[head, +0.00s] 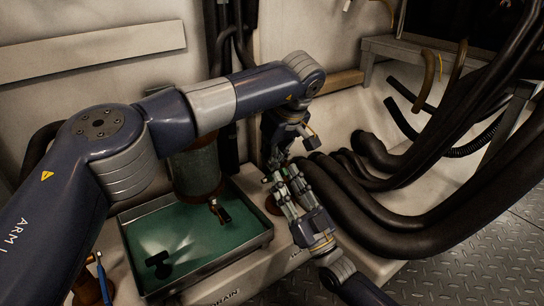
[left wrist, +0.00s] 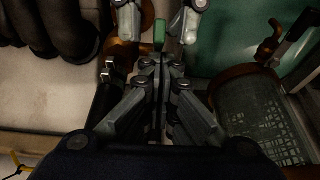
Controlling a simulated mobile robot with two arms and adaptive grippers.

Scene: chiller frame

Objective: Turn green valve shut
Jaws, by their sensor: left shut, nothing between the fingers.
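The green valve handle (left wrist: 159,34) shows as a small upright green piece at the top of the left wrist view, by a rusty orange pipe part. In the head view it is mostly hidden among the grippers. My left gripper (head: 281,165) points down beside the right one; its fingers meet (left wrist: 162,68) with nothing between them. My right gripper (head: 284,180) reaches in from the lower right. Its two fingers (left wrist: 159,24) are apart, one on each side of the green handle, with a gap visible on both sides.
A metal drain tray (head: 196,273) with green liquid lies left of the grippers, with another small valve handle (head: 220,211) above it. A dark cylinder (head: 197,170) stands behind the tray. Thick black hoses (head: 400,235) crowd the right side. Metal plate floor (head: 460,275) is clear at lower right.

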